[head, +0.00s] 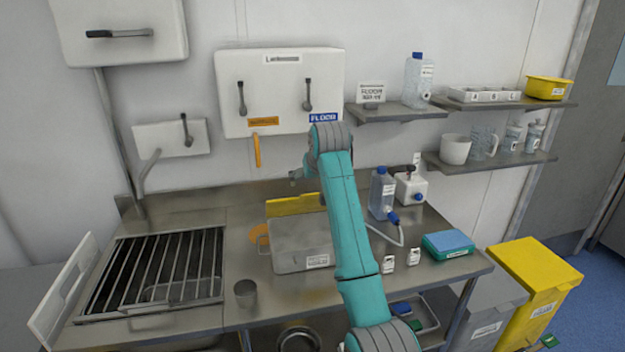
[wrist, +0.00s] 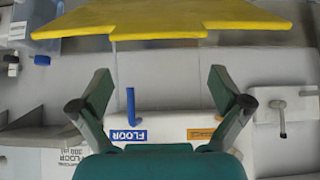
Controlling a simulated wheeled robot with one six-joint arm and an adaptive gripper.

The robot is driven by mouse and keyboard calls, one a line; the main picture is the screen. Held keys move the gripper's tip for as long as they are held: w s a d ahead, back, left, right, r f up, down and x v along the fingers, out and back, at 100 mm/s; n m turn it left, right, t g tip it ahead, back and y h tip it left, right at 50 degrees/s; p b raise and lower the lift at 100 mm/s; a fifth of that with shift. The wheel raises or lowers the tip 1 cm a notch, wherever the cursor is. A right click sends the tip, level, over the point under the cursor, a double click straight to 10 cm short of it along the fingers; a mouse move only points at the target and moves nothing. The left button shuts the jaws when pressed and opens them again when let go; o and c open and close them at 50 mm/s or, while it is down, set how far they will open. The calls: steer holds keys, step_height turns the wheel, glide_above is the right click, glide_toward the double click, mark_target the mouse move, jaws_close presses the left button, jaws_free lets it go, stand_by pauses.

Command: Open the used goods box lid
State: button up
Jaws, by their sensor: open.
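A grey box (head: 300,243) with a small white label, too small to read, sits on the steel counter. A yellow panel (head: 297,204) stands along its back edge; I cannot tell if it is part of the box. In the wrist view a wide yellow panel (wrist: 160,18), probably the same one, lies beyond my fingertips. My gripper (head: 297,175) is above and behind the box, near the wall, partly hidden by my arm. In the wrist view my gripper (wrist: 160,88) has its fingers spread, with nothing held between them, apart from the yellow panel.
A bottle (head: 382,193) and a white container (head: 411,188) stand right of my arm. A metal cup (head: 246,293) and a drain grate (head: 155,270) are at left. A wall cabinet (head: 280,92) and loaded shelves (head: 490,160) are behind. A yellow bin (head: 540,285) stands at right.

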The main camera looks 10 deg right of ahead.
steer(key=v, duration=1.2)
